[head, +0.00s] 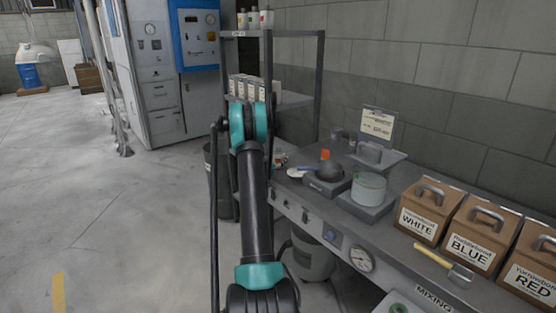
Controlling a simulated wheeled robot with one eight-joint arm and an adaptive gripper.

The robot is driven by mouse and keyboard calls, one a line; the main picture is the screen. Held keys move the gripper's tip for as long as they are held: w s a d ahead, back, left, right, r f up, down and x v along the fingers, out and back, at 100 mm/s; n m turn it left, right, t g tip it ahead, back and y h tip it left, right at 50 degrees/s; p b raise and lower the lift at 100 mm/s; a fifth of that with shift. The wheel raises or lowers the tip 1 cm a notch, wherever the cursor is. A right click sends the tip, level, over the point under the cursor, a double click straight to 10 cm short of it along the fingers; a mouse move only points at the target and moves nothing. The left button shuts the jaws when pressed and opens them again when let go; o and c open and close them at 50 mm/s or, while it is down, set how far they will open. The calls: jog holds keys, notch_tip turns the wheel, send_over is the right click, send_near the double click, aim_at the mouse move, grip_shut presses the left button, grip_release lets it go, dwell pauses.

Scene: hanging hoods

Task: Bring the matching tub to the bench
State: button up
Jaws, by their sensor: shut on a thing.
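Several white labelled containers (246,88) stand in a row on a shelf, partly behind my arm; their print is too small to read. Three brown boxes with grey handles stand on the right of the bench (292,192). Their large labels read WHITE (425,208), BLUE (474,236) and RED (535,266). A printed card (377,122) stands at the back of the bench; its text is too small to read. I cannot tell which container is the matching tub. My arm rises in the middle of the picture, and my gripper does not show, nor anything it holds.
A dark pan (329,171) and a pale green pot (369,187) stand on the bench. A yellow-handled scraper (432,256) lies before the boxes. A grey shelf unit (319,80) stands beyond the bench. Open floor (90,190) lies to the left.

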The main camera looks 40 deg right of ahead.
jog(key=o, duration=0.9)
jog(key=shift+f, duration=0.1)
jog(key=s+a+r+n+g+y, duration=0.1)
jog(key=s+a+r+n+y, duration=0.15)
jog(key=s+a, duration=0.85)
jog(key=s+a+r+n+g+y, duration=0.15)
jog(key=s+a+y, duration=0.35)
jog(key=a, duration=1)
jog(key=s+a+f+n+y, duration=0.3)
jog(key=s+a+n+y, duration=0.1)
jog(key=s+a, duration=0.8)
jog(key=s+a+f+n+g+y, duration=0.1)
jog(key=s+a+f+n+y, duration=0.2)
jog(key=s+a, duration=0.9)
jog(key=shift+s+a+n+y, duration=0.2)
jog(key=shift+a+n+y, duration=0.15)
jog(key=shift+n+y, duration=0.45)
